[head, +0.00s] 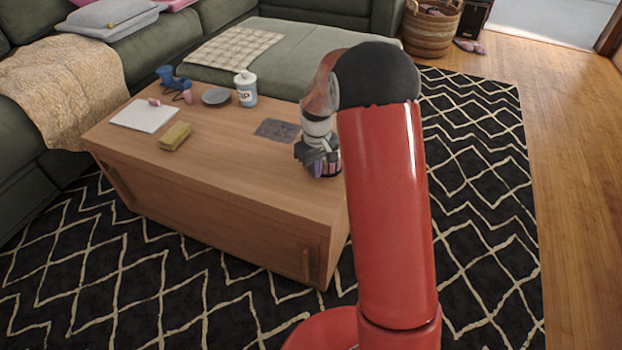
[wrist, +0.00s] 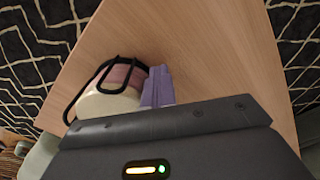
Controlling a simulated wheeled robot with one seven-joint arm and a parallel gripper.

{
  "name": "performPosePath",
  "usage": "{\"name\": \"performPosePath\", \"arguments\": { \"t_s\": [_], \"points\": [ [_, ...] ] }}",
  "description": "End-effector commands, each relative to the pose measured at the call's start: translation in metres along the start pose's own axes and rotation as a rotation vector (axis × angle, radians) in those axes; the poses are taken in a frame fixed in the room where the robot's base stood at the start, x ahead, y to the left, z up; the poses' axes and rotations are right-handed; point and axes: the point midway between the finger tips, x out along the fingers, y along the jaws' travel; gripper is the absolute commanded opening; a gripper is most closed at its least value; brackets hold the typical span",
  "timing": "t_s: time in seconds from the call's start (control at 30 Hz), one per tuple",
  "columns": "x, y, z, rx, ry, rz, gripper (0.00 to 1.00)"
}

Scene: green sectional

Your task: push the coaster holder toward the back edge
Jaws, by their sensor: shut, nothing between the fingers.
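The coaster holder (wrist: 121,80) is a black wire frame around round pinkish and cream coasters. In the wrist view it stands on the wooden table, left of my fingers and partly hidden by my gripper's body. In the head view the holder (head: 329,168) shows only in part, under my gripper near the table's right end. My gripper (wrist: 157,84) has its lavender fingers shut and empty, close beside the holder. I cannot tell whether they touch it. In the head view my gripper (head: 312,152) is low over the tabletop, partly hidden by my arm.
The wooden table (head: 225,175) also bears a dark flat mat (head: 277,131), a white-and-blue cup (head: 246,90), a grey dish (head: 216,96), a blue object (head: 170,77), white paper (head: 145,115) and a yellow block (head: 175,136). A green sectional (head: 290,55) borders its far side. The front tabletop is clear.

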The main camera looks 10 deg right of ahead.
Motion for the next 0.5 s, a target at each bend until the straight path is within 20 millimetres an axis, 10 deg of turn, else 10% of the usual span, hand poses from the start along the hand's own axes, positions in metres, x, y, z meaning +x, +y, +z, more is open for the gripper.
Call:
{"name": "performPosePath", "arguments": {
  "t_s": [0.5],
  "points": [
    [-0.0003,0.0101,-0.0052,0.003,0.0,0.001,0.0]
  ]
}}
